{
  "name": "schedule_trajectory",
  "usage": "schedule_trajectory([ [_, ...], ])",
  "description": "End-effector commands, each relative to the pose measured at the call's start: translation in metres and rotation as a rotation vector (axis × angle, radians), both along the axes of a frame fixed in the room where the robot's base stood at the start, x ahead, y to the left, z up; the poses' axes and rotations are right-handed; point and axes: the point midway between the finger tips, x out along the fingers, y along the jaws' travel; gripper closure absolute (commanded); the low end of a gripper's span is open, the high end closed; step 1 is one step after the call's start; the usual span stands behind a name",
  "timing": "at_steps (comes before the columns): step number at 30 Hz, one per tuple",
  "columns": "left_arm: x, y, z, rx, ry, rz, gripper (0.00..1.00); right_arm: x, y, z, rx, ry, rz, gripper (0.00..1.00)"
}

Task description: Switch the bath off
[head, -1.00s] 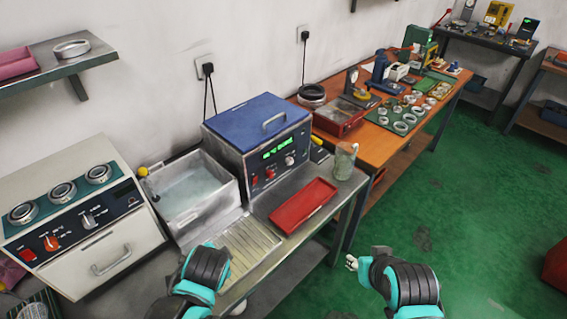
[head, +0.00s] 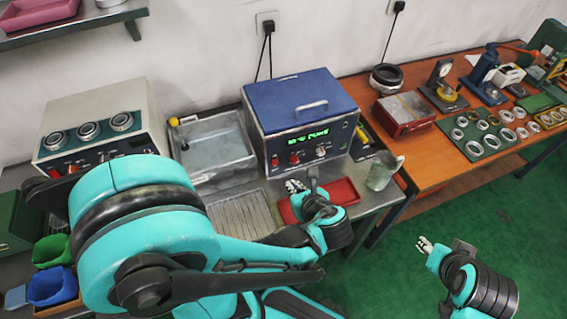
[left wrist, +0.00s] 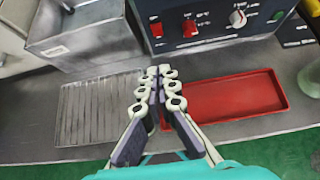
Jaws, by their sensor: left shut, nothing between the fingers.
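In the left wrist view the red switches (left wrist: 189,27) and the white knob (left wrist: 238,18) show at the top. My left gripper (head: 296,187) is in front of the unit, above the red tray and apart from the switches. Its fingers (left wrist: 160,72) are together and empty. My right gripper (head: 425,245) hangs over the green floor at the right; its fingers are too small to read.
My left arm hides part of the bench.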

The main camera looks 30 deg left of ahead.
Motion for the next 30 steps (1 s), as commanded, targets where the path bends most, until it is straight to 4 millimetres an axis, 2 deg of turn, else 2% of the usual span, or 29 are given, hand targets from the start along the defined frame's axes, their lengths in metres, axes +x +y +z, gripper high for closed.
schedule_trajectory([
  [8,0.007,0.009,-0.011,-0.003,0.000,0.004,1.00,0.000,0.000,-0.008,0.000,0.000,0.000,0.60],
  [21,0.053,0.063,-0.068,-0.003,-0.002,0.006,1.00,0.000,0.000,-0.047,0.000,0.000,0.000,0.60],
  [25,0.066,0.079,-0.060,-0.003,-0.002,0.006,1.00,0.000,0.000,-0.046,0.000,0.000,0.000,0.60],
  [30,0.075,0.088,-0.057,-0.004,-0.001,0.002,1.00,0.000,0.000,-0.048,0.000,0.000,0.000,0.60],
])
